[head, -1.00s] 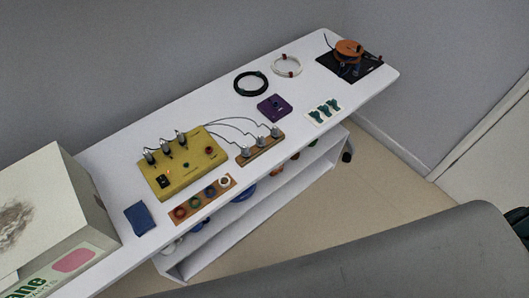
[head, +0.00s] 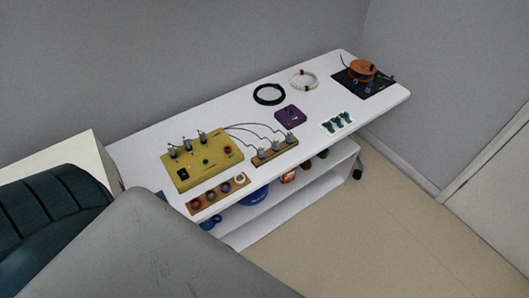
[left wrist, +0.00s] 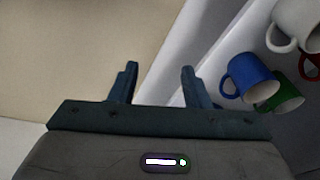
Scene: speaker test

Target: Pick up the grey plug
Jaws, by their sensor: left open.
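Several small grey plugs show in the head view. Three grey plugs (head: 276,148) stand on a wooden block with thin dark leads running to the yellow box (head: 222,165). Grey knob-like pieces (head: 187,145) also stand along the back of the yellow box. I cannot tell which one the task means. In the left wrist view my left gripper (left wrist: 159,68) is open and empty, its two fingers apart over the floor and a white edge. It is not at any plug. My right gripper is not seen.
The white table (head: 130,160) also holds a purple box (head: 290,115), a black cable coil (head: 269,94), a wooden strip with coloured rings (head: 218,193) and a black mat (head: 375,88). Mugs, including a blue one (left wrist: 252,77), show by the left gripper. My grey arm covers the table's near-left end.

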